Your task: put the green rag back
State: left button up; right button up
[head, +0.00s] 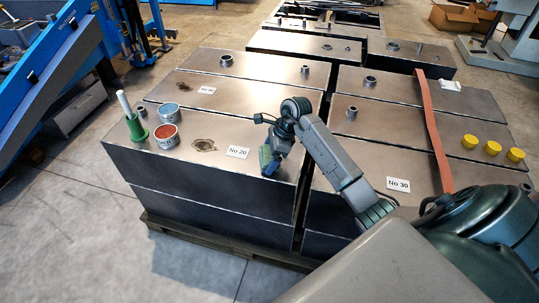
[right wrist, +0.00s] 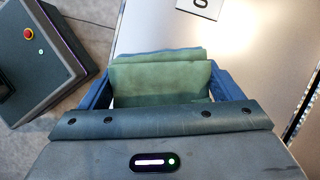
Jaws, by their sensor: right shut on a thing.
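The green rag (right wrist: 160,82) is folded and sits between the blue fingers of my right gripper (right wrist: 162,72) in the right wrist view. In the head view my right gripper (head: 268,160) is at the front right part of the steel box top marked No 20, just right of its white label (head: 237,152). A small green patch of the rag (head: 265,156) shows there. I cannot tell whether the rag touches the box top. My left gripper is not in view.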

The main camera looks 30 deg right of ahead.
jog(key=o, duration=0.8)
jog(key=shift+f, duration=0.1)
jog(key=shift+c, duration=0.2)
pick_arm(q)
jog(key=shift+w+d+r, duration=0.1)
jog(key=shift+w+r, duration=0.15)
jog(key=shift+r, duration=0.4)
pick_arm(e)
jog(key=v, duration=0.2)
jog(key=shift+d+r, duration=0.15)
jog(key=shift+r, duration=0.25)
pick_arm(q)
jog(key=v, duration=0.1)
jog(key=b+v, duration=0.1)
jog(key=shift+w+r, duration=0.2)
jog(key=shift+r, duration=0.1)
pick_arm(e)
jog(key=v, duration=0.9)
jog(key=shift+r, duration=0.25)
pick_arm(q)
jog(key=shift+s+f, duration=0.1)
